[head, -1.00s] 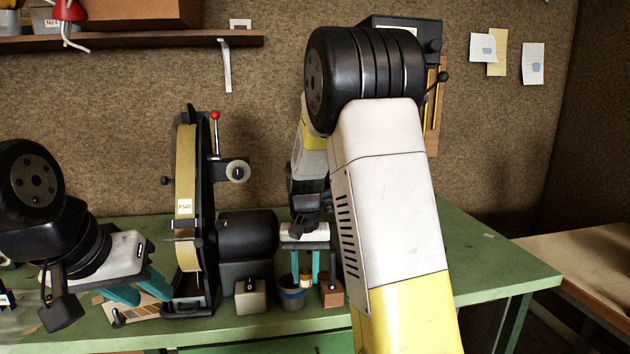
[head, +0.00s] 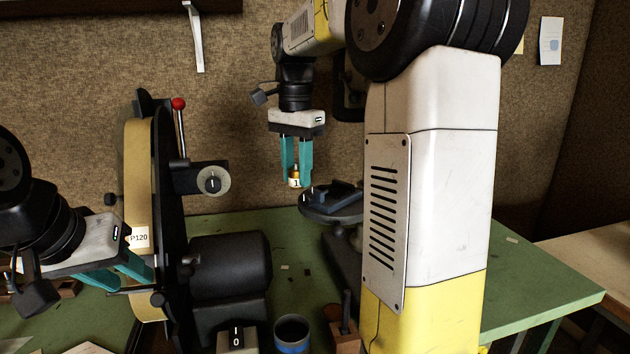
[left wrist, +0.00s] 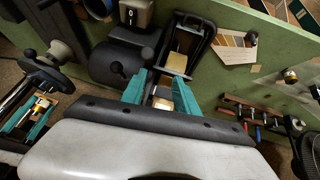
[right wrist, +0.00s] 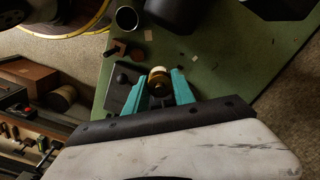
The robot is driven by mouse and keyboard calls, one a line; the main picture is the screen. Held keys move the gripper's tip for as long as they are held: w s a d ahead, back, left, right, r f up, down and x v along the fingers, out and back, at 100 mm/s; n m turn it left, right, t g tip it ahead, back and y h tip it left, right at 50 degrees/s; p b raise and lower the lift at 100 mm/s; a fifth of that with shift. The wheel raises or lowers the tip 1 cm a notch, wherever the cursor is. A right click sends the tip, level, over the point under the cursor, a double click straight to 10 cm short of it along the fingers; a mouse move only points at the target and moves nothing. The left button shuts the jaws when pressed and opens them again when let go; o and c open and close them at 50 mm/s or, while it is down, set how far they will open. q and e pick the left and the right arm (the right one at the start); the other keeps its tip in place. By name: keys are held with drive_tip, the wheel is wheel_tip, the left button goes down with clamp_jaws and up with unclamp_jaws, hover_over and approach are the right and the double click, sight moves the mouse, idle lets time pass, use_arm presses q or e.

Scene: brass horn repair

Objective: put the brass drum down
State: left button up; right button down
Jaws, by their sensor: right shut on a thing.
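The brass drum (head: 295,178) is a small brass piece with a pale, marked band. My right gripper (head: 296,170) is shut on it and holds it in the air above the bench, upright. In the right wrist view the drum (right wrist: 158,78) sits between the teal fingertips. A dark round-topped stand (head: 320,207) is just below and to the right of the drum in the head view. My left gripper (head: 138,275) is low at the left, by the belt sander. Its fingers are apart in the left wrist view (left wrist: 158,85), with nothing clearly gripped.
The belt sander (head: 140,190) marked P120 and its black motor (head: 232,270) stand left of centre. A blue-banded cup (head: 291,346), a wooden block (head: 343,340) and a switch box (head: 237,340) are at the front. The green bench (head: 540,275) is mostly clear at the right.

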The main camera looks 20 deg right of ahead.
drive_tip(key=w+d, duration=0.2)
drive_tip(key=d, duration=0.1)
drive_tip(key=w+d, duration=0.2)
drive_tip(key=d, duration=0.2)
drive_tip(key=w+d+f, duration=0.1)
drive_tip(key=w+d, duration=0.1)
drive_tip(key=d, duration=0.2)
drive_tip(key=shift+f, duration=0.1)
wheel_tip(320, 180, down, 4)
drive_tip(key=shift+d+r, duration=0.15)
drive_tip(key=shift+r, duration=0.05)
drive_tip(key=shift+f, duration=0.2)
